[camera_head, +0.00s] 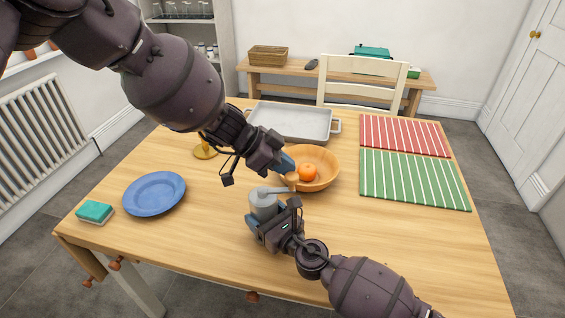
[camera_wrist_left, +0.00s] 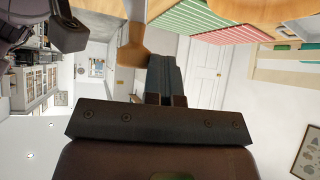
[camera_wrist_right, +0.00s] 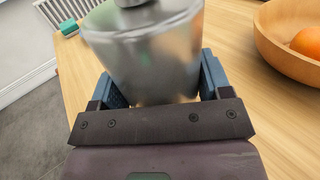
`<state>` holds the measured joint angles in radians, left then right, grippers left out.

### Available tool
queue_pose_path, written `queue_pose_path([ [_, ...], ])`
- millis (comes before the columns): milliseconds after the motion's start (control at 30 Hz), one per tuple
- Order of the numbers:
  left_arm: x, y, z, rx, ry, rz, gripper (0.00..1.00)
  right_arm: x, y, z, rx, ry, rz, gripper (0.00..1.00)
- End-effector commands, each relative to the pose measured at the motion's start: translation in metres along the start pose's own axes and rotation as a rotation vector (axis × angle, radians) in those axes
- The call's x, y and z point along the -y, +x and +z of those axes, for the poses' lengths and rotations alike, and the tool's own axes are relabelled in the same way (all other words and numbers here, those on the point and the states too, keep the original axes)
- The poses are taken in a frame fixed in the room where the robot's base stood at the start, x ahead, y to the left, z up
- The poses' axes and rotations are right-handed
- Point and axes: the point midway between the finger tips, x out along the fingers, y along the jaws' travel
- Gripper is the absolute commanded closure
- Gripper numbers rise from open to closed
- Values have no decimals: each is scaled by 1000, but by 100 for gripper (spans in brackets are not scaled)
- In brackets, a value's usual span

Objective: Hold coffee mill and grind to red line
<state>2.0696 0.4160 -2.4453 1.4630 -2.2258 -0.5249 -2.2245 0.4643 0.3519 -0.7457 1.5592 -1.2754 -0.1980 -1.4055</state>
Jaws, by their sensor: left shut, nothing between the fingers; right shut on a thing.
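The coffee mill (camera_head: 264,202) is a grey metal cylinder with a crank on top that ends in a wooden knob (camera_head: 291,179). My right gripper (camera_head: 266,222) is shut around the mill's body and holds it upright over the table. The metal body fills the top of the right wrist view (camera_wrist_right: 148,55), between the blue fingers. My left gripper (camera_head: 287,163) is shut and empty, just above and behind the knob in the head view. In the left wrist view the shut fingers (camera_wrist_left: 164,75) are beside the wooden knob (camera_wrist_left: 133,52). No red line can be made out.
A wooden bowl (camera_head: 325,178) with an orange (camera_head: 308,172) stands close behind the mill. A blue plate (camera_head: 154,193) and a sponge (camera_head: 95,212) lie left. A grey tray (camera_head: 293,122), a red striped mat (camera_head: 404,134) and a green one (camera_head: 414,178) lie farther back. The front right is clear.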

Motion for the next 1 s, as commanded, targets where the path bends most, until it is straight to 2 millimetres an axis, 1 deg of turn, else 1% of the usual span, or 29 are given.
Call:
queue_pose_path([
  [500, -22, 6, -4, 0, 245, 267, 100, 0, 0, -1, -1, 0, 1, 68],
  [800, -29, 6, -4, 0, 328, 355, 100, 0, 0, -1, -1, 0, 1, 68],
  [1000, -31, 6, -4, 0, 355, 383, 100, 0, 0, -1, -1, 0, 1, 68],
])
